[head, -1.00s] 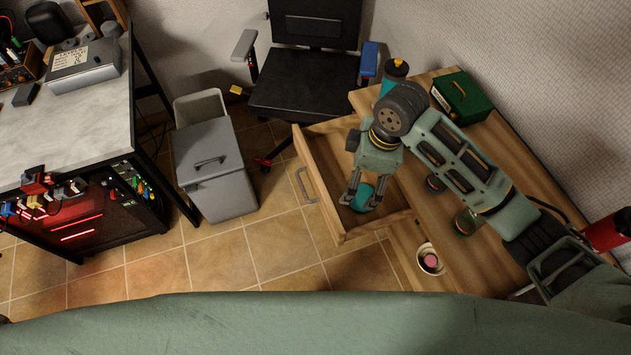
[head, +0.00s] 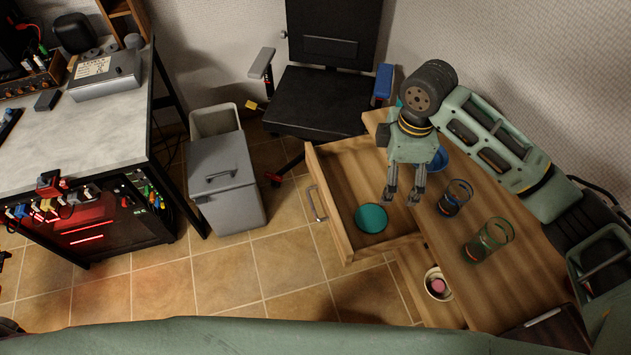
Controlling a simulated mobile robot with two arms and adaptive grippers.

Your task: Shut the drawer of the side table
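The side table (head: 540,275) is wooden and stands at the right in the head view. Its drawer (head: 338,168) is pulled well out toward the left, with a grey handle (head: 317,204) on its front. A round teal thing (head: 371,218) lies in the drawer. My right gripper (head: 403,198) is above the drawer's inner end near the table edge, pointing down. Its two fingers are apart with nothing between them. My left gripper is not in view.
Two glasses (head: 456,197) (head: 488,240) and a blue bowl (head: 438,158) stand on the table top. A white cup (head: 437,284) is on a lower level. A black office chair (head: 325,100) and grey bin (head: 224,182) stand near the drawer. Tiled floor (head: 285,262) is clear before its front.

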